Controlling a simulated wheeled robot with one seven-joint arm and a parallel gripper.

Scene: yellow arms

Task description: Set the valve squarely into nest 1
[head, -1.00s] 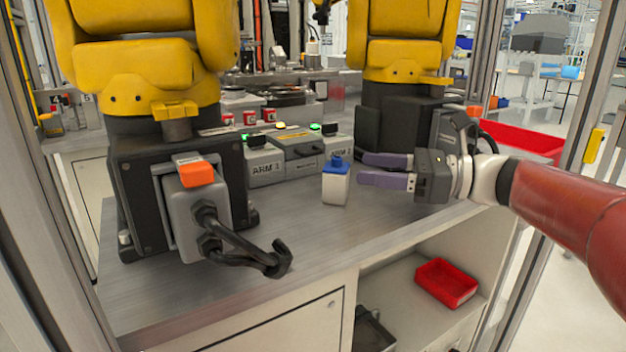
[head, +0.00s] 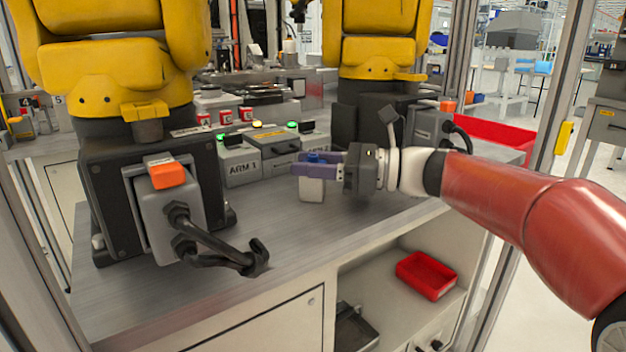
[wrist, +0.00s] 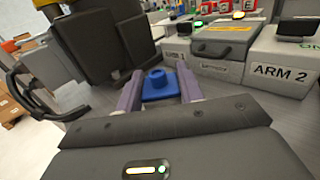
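The valve (head: 312,188) is a small pale block with a blue top, upright on the steel bench, left of my wrist in the head view. My gripper (head: 312,164) reaches in from the right with its purple fingers level with the blue top. In the wrist view the valve's blue top (wrist: 160,88) sits between the two fingers (wrist: 160,80), with little or no gap at its sides. I cannot tell whether the fingers press on it. The valve's lower part is hidden in the wrist view. I cannot make out nest 1.
The ARM 1 control box (head: 240,165) stands close behind the valve, and the ARM 2 box (wrist: 280,68) shows in the wrist view. A yellow arm's black base (head: 150,190) with a thick cable stands left. Clear bench lies in front. A red bin (head: 427,275) sits on the shelf below.

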